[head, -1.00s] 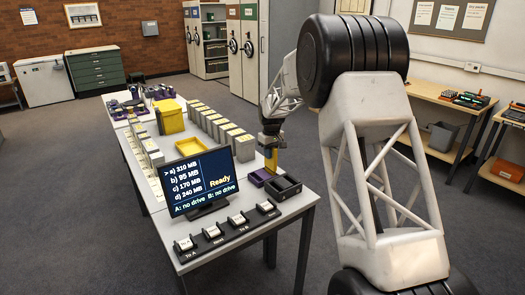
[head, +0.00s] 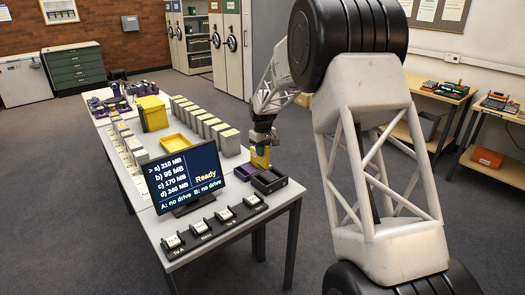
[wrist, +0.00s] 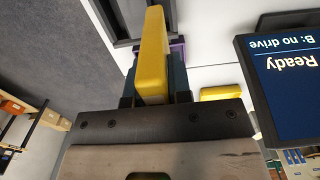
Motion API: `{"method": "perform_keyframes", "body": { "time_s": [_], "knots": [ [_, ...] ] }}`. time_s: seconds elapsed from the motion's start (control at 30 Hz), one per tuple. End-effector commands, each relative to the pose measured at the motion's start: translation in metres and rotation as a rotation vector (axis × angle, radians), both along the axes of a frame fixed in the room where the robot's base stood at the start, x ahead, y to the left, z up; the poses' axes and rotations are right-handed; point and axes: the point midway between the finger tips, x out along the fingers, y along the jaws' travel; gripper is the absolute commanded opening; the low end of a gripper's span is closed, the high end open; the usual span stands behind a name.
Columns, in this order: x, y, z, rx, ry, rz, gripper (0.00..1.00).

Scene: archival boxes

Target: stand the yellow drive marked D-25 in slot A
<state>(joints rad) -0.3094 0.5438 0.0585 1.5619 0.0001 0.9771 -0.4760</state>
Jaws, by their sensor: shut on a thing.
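My gripper (head: 262,140) is shut on a yellow drive (head: 260,158), which hangs upright below it near the right edge of the table. In the wrist view the drive (wrist: 153,50) sits between the two fingers. Its marking cannot be read in either view. Just below and in front of the drive is a dark drive bay (head: 278,180) with open-topped compartments, beside a purple holder (head: 247,172). I cannot read which compartment is slot A. The screen (head: 186,177) reads "Ready" and "A: no drive B: no drive".
A row of pale boxes (head: 205,122) runs along the table behind my gripper. A strip of buttons (head: 213,224) lies along the front edge. Dark floor lies right of the table.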

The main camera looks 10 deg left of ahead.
Motion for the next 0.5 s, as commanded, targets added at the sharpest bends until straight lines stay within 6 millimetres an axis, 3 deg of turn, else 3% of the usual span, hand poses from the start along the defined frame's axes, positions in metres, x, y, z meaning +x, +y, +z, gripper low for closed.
{"method": "perform_keyframes", "body": {
  "time_s": [0.5],
  "knots": [
    [0.000,0.000,-0.021,-0.001,0.001,0.000,0.00]
  ]
}}
